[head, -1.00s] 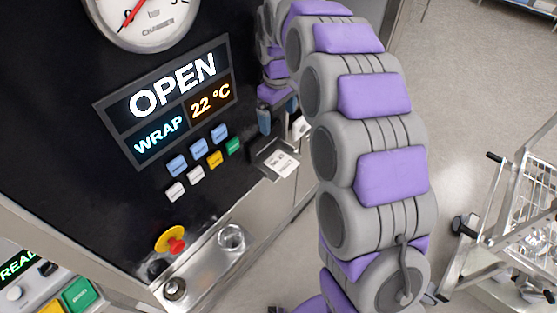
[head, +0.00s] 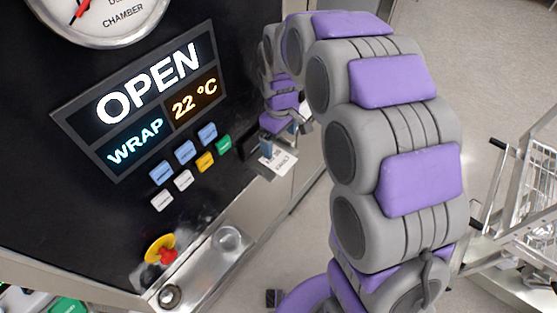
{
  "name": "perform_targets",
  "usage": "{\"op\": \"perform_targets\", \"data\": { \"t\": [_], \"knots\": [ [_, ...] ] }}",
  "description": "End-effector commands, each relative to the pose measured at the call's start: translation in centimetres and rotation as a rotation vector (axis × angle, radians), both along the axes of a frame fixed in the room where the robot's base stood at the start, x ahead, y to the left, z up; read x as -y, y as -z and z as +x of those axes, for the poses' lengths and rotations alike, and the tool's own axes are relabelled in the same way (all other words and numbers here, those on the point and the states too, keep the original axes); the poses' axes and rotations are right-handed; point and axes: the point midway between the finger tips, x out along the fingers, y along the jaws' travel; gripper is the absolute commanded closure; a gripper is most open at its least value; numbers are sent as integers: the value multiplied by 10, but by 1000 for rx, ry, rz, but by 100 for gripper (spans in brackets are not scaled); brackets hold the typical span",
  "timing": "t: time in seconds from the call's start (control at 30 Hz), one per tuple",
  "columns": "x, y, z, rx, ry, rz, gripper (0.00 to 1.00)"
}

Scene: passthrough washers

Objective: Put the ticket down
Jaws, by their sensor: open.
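The ticket (head: 281,162) is a small white slip with dark print. It lies at a small metal tray (head: 257,163) on the right edge of the black control panel. My gripper (head: 284,138) is open, close above and behind the ticket's upper edge, with one blue-tipped finger at the left. The fingers partly hide the ticket's far end. I cannot tell whether they touch it.
The panel's display (head: 140,100) reads OPEN, WRAP, 22 °C. Several coloured buttons (head: 187,165), a red and yellow knob (head: 162,250) and a metal ledge (head: 210,262) are below. A wire cart (head: 520,200) stands right; grey floor lies between.

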Motion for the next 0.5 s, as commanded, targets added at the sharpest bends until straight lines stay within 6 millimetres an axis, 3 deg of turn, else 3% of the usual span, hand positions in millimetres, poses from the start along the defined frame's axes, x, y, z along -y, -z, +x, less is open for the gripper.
{"op": "perform_targets", "data": {
  "t": [0.1, 0.37, 0.5],
  "knots": [
    [-1, 18, 0, -1, -1, -2, 0],
    [-1, 31, -1, -3, -1, -2, 0],
    [-1, 48, 0, -5, 0, -1, 0]
  ]
}}
